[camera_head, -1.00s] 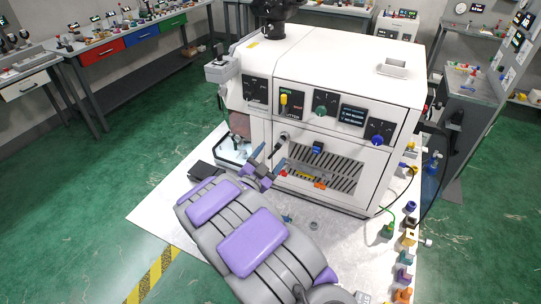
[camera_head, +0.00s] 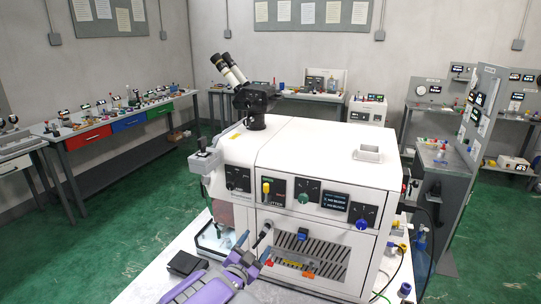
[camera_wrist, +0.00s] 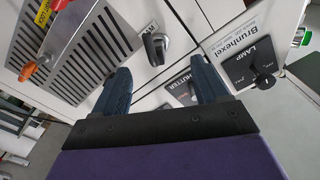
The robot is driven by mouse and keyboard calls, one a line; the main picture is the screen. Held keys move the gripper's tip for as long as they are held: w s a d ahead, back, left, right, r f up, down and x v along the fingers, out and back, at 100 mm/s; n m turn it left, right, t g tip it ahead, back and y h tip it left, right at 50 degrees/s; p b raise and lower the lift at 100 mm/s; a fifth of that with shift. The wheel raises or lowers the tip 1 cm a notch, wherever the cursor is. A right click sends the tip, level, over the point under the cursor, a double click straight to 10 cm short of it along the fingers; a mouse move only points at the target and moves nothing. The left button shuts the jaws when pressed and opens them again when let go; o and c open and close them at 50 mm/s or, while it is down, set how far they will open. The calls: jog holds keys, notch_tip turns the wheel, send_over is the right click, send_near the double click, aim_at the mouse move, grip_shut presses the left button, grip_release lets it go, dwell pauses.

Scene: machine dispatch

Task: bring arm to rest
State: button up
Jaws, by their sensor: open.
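My gripper (camera_head: 252,262) is in front of the white machine (camera_head: 318,150), at the lower middle of the head view. In the wrist view my gripper (camera_wrist: 162,88) has its two dark blue fingers spread apart with nothing between them. Beyond the fingers are a grey-black knob (camera_wrist: 155,48) on the machine's front and a panel part-labelled "SHUTTER" (camera_wrist: 183,92). My purple and grey arm reaches up from the bottom of the head view. I cannot tell exactly how far the fingertips are from the machine.
The machine's front carries a yellow switch (camera_head: 266,188), a blue knob (camera_head: 361,224) and a vented panel (camera_head: 318,254). A joystick box (camera_head: 205,160) sits at its left corner. A black box (camera_head: 184,263) lies left of my arm. Green floor (camera_head: 110,225) is open at left.

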jog(key=shift+w+d+r+g+y, duration=0.3)
jog(key=shift+w+r+g+y, duration=0.15)
jog(key=shift+y, duration=0.25)
jog(key=shift+w+d+r+n+g+y, duration=0.15)
jog(key=shift+w+r+n+g+y, duration=0.15)
jog(key=shift+n+y, duration=0.3)
jog(key=shift+s+d+r+n+g+y, duration=0.25)
jog(key=shift+g+y, duration=0.2)
jog(key=shift+y, duration=0.25)
jog(key=s+d+r+n+g+y, duration=0.1)
jog(key=s+d+g, duration=0.4)
jog(key=s, duration=1.1)
jog(key=s+d+r+n+g, duration=0.1)
jog(key=s+d+n+g, duration=0.3)
jog(key=s, duration=1.2)
jog(key=s+d+r+n+g+y, duration=0.1)
jog(key=s+d+n+g, duration=0.2)
jog(key=s+d+g, duration=0.4)
jog(key=s+d, duration=0.3)
jog(key=s, duration=0.6)
jog(key=shift+s+r+y, duration=0.2)
jog(key=shift+r+y, duration=0.1)
jog(key=shift+r, duration=0.05)
